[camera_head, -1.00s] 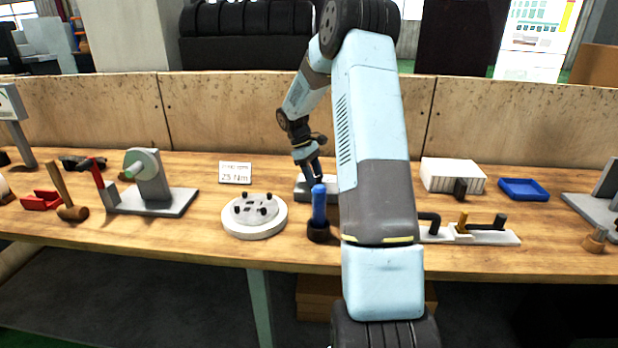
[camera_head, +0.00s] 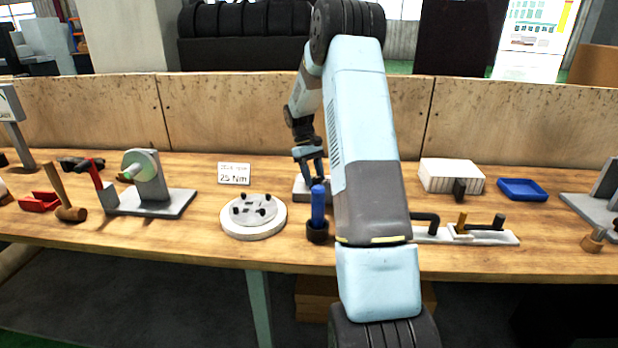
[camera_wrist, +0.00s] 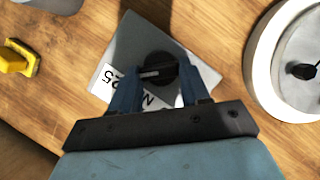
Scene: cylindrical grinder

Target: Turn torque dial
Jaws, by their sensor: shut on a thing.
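The torque dial (camera_wrist: 157,69) is a round black knob with a pale grey pointer bar, on a grey plate (camera_wrist: 206,73) with a white label. The label reads in part "25" and "N"; my gripper covers some of it. My gripper (camera_wrist: 157,82) has its two blue fingers on either side of the dial, shut on it. In the head view my gripper (camera_head: 309,166) reaches down to the grey base (camera_head: 300,188), and the dial cannot be made out there. A card reading "25 Nm" (camera_head: 234,174) stands to the left.
A white round disc with dark studs (camera_head: 253,216) lies left of the base. A blue-handled tool in a dark holder (camera_head: 318,206) stands just in front. A white ribbed box (camera_head: 452,175) and a blue tray (camera_head: 523,189) are to the right.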

